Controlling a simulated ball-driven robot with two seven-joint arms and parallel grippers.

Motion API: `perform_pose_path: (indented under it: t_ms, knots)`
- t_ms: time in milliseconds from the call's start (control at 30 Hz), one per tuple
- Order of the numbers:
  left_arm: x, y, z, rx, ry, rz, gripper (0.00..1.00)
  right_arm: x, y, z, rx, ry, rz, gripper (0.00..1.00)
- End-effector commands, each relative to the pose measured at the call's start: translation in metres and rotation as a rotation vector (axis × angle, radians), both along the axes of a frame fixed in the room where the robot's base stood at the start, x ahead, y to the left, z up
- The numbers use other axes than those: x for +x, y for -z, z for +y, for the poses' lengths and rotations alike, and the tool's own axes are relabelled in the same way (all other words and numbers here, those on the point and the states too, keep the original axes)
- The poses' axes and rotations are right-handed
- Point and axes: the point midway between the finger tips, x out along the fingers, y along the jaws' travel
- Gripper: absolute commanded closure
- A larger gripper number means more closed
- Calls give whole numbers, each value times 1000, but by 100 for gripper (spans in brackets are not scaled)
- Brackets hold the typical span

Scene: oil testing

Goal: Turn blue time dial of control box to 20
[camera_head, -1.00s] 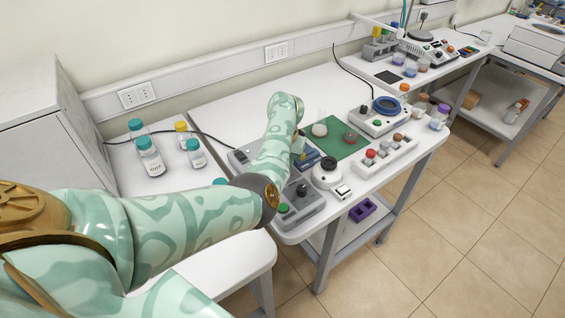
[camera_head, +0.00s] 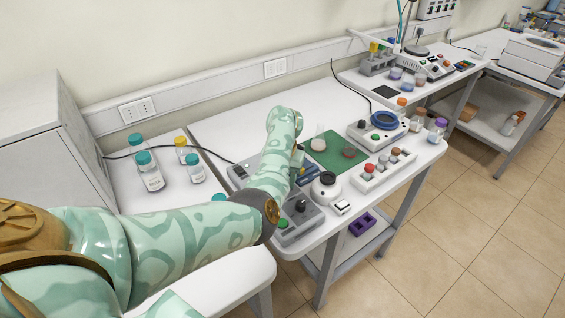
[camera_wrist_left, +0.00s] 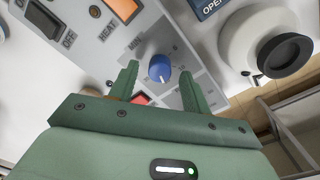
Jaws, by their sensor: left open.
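The blue time dial (camera_wrist_left: 160,68) shows in the left wrist view on the grey face of the control box (camera_wrist_left: 150,35). A white pointer mark is on its lower side, and the scale around it is marked MIN, its numbers too small to read. My left gripper (camera_wrist_left: 158,75) is open, its two green fingers on either side of the dial; I cannot tell whether they touch it. In the head view the control box (camera_head: 240,172) is mostly hidden behind my left arm. My right gripper is not seen.
A white round device with a black knob (camera_wrist_left: 285,52) stands right of the dial; it also shows in the head view (camera_head: 326,187). A grey device with a green button (camera_head: 296,222) sits at the table's front edge. A green mat (camera_head: 335,150) lies behind.

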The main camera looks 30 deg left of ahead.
Motion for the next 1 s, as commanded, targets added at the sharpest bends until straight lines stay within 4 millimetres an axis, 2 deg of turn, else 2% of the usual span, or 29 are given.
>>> perform_pose_path:
  t_ms: [400, 533, 700, 1000]
  knots:
    - [2, -108, -4, 0, 0, -5, 52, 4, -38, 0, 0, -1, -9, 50]
    - [2, -134, -5, 0, 0, -4, 52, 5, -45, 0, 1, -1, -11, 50]
    - [2, -152, -6, 0, 1, -1, 52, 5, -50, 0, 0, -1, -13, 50]
    - [2, -156, -6, 0, 2, 0, 52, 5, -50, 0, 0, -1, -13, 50]
